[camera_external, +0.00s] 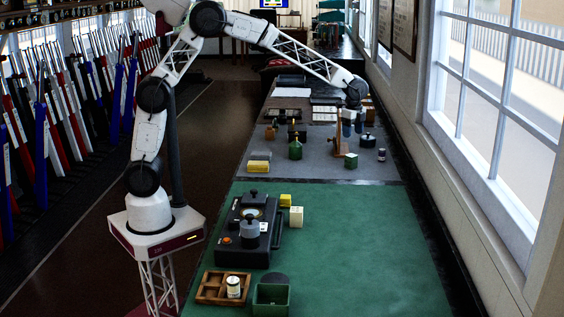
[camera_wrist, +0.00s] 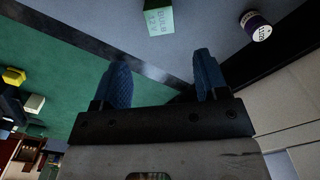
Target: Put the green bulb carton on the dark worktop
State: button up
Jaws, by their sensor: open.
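The green bulb carton (camera_external: 351,160) stands on the grey mat, right of a brown wooden stand. It also shows at the top of the wrist view (camera_wrist: 159,18), with lettering on its pale face. My gripper (camera_external: 353,130) is above the carton, apart from it. In the wrist view my gripper (camera_wrist: 163,72) has its two blue fingers spread with nothing between them, and the carton lies beyond the fingertips. Dark worktop shows as a strip (camera_wrist: 95,48) between the green and grey mats in the wrist view; which dark surface the task names is unclear.
A dark labelled tin (camera_external: 381,154) and a black lidded pot (camera_external: 367,140) stand to the right. The wooden stand (camera_external: 341,145) is close to my fingers. A green bottle (camera_external: 295,149) and yellow boxes (camera_external: 260,160) are left. The green mat (camera_external: 350,240) is largely clear at right.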

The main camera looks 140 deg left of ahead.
dwell(0.4)
jog(key=w+d+r, duration=0.3)
jog(key=d+r, duration=0.1)
jog(key=d, duration=0.7)
jog(key=w+d+r, duration=0.3)
jog(key=d+r, duration=0.1)
jog(key=d, duration=0.6)
jog(key=s+d+r+t, duration=0.1)
jog(key=d+r, duration=0.2)
jog(key=d, duration=1.8)
jog(key=s+d+t, duration=0.1)
jog(key=s+d, duration=0.3)
jog(key=d, duration=0.4)
jog(key=s+d, duration=0.4)
jog(key=d, duration=0.5)
jog(key=s+d+f, duration=0.3)
jog(key=s+d, duration=0.9)
jog(key=s, duration=0.2)
jog(key=shift+d+f+t, duration=0.25)
jog(key=shift+f+t, duration=0.05)
jog(key=shift+f, duration=0.05)
